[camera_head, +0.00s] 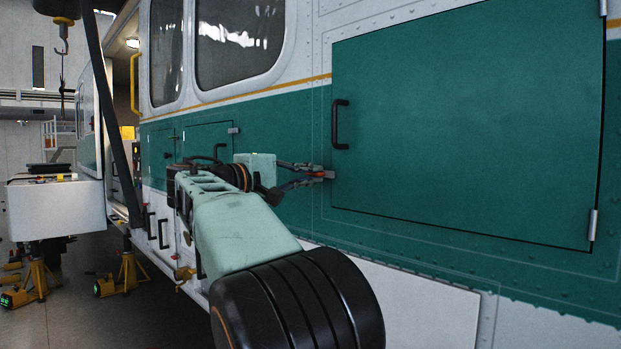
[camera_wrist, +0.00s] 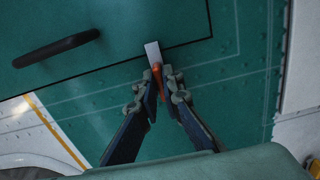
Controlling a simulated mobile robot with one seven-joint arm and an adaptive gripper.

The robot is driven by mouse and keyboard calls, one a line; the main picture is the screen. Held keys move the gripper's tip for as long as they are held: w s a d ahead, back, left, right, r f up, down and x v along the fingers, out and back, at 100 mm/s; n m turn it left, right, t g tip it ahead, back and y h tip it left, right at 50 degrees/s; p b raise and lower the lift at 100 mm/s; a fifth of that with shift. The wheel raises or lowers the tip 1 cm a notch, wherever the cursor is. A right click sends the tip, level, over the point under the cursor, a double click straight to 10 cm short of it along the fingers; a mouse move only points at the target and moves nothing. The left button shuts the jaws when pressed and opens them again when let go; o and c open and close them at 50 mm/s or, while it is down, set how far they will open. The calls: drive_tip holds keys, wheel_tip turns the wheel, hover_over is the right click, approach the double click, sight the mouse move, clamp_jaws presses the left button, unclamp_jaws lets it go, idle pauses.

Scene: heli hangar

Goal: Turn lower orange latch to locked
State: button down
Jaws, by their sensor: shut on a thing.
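The orange latch (camera_head: 327,174) sits at the left edge of the large green door panel (camera_head: 470,120), below the panel's black handle (camera_head: 337,124). In the wrist view the latch (camera_wrist: 157,72) shows an orange body and a pale flat tip, which reaches across the panel's dark edge line. My gripper (camera_head: 315,173) is at the latch, with a finger on each side of its orange body. In the wrist view my gripper (camera_wrist: 160,90) is closed around the latch, and the fingers partly hide it. No other orange latch is clear in these views.
The riveted green helicopter side surrounds the panel. Hinges (camera_head: 593,225) are on the panel's right edge. Smaller hatches (camera_head: 208,137) lie behind my arm to the left. A white cart-like box (camera_head: 55,208) and yellow stands (camera_head: 125,272) stand on the hangar floor at left.

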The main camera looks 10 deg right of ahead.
idle(0.3)
drive_tip(key=c, duration=2.1)
unclamp_jaws()
drive_tip(key=v, duration=1.2)
